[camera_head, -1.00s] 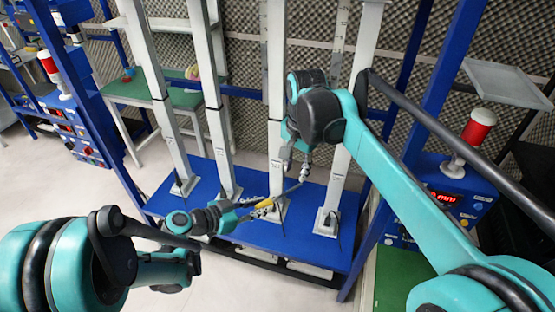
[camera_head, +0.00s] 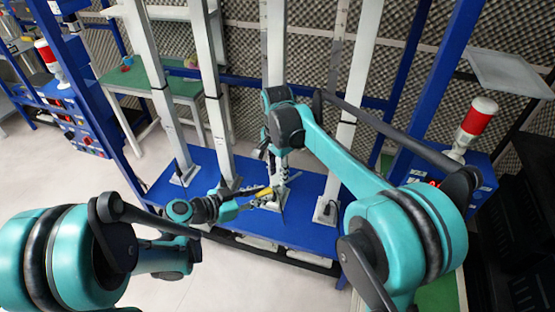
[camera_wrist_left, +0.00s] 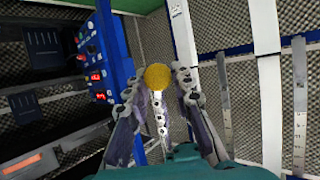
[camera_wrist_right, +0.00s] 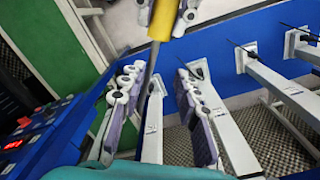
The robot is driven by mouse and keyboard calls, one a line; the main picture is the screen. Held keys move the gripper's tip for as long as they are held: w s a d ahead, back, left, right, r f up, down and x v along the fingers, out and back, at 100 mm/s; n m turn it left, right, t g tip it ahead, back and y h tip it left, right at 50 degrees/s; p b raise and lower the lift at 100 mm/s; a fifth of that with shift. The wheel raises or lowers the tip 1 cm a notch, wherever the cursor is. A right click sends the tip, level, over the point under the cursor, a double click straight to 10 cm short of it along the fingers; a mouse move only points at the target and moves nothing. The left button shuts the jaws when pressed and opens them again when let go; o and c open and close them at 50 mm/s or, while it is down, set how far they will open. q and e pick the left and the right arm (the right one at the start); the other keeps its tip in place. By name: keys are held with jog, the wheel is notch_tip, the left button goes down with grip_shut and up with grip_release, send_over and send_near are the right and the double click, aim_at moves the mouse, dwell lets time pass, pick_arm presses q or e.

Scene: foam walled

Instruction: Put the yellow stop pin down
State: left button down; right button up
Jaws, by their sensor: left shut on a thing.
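The yellow stop pin (camera_head: 266,192) is in my left gripper (camera_head: 250,201), in front of the uprights and above the blue base. In the left wrist view my left gripper's fingers (camera_wrist_left: 158,92) are on either side of the pin's round yellow end (camera_wrist_left: 158,77). In the right wrist view the yellow handle (camera_wrist_right: 164,20) is at the top, with a thin grey shaft running down from it. My right gripper (camera_head: 280,172) is close by; its fingers (camera_wrist_right: 155,88) are spread, with the shaft showing between them. Contact with the shaft cannot be told.
Several grey uprights (camera_head: 206,80) stand on the blue base (camera_head: 305,229). A red-and-white lamp (camera_head: 478,120) stands at the right, another (camera_head: 46,52) at the left. A green-topped table (camera_head: 140,82) stands behind. Pale floor is open at the front left.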

jog(key=shift+f, duration=1.25)
grip_shut()
pick_arm(q)
jog(key=c, duration=1.2)
grip_release()
jog(key=shift+s+d, duration=0.1)
jog(key=shift+d, duration=0.05)
